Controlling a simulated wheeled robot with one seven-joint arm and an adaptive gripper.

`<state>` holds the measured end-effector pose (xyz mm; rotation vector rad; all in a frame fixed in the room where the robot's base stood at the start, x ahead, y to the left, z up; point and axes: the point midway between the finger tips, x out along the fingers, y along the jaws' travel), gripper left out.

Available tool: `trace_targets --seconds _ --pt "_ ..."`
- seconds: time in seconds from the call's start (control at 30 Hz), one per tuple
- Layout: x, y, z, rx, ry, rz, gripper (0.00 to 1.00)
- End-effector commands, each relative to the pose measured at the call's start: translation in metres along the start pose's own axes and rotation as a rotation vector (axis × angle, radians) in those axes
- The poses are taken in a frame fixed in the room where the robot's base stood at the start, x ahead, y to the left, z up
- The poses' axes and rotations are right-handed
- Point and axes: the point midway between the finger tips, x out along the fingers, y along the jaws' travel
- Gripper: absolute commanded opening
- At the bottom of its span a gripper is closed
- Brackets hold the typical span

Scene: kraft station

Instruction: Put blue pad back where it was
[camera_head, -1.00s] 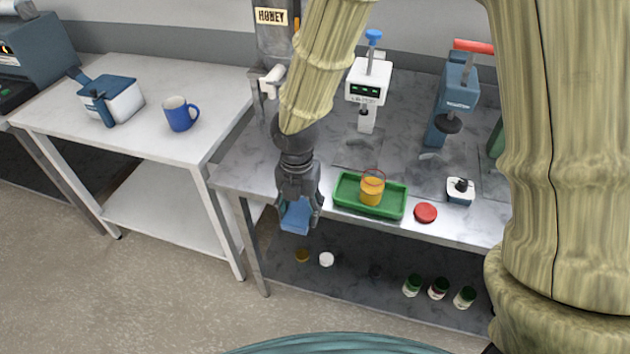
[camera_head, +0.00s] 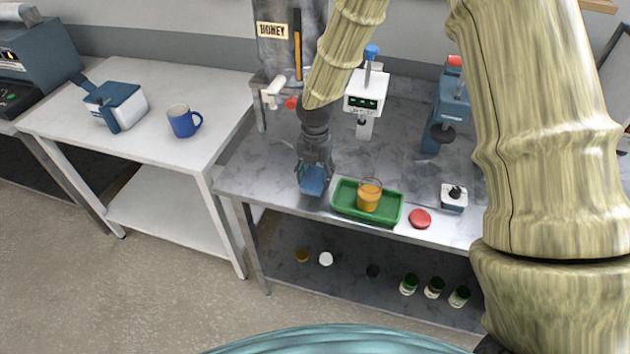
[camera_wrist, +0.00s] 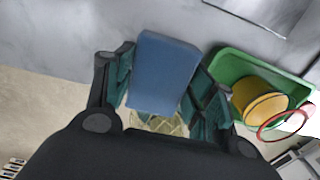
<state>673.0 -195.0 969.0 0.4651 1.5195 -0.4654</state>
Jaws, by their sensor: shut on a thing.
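The blue pad (camera_head: 313,181) is a flat blue block, held in my gripper (camera_head: 314,170) over the front left part of the grey marble counter (camera_head: 245,180). In the wrist view the blue pad (camera_wrist: 163,72) stands between the two fingers of my gripper (camera_wrist: 160,85), which are shut on its sides. I cannot tell whether the pad touches the counter top.
Just right of the pad is a green tray (camera_head: 345,212) with an orange-filled jar (camera_head: 369,196). A red lid (camera_head: 420,218) lies beyond it. Behind stand a honey dispenser (camera_head: 277,62) and a white device (camera_head: 366,92). A blue mug (camera_head: 182,121) is on the left table.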

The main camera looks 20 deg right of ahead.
Motion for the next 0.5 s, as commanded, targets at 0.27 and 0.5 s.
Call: trace_targets --seconds 0.27,0.5 --pt "0.022 0.000 -0.002 -0.002 0.002 -0.003 0.32" --pt "0.033 0.000 -0.001 0.001 0.000 0.000 0.32"
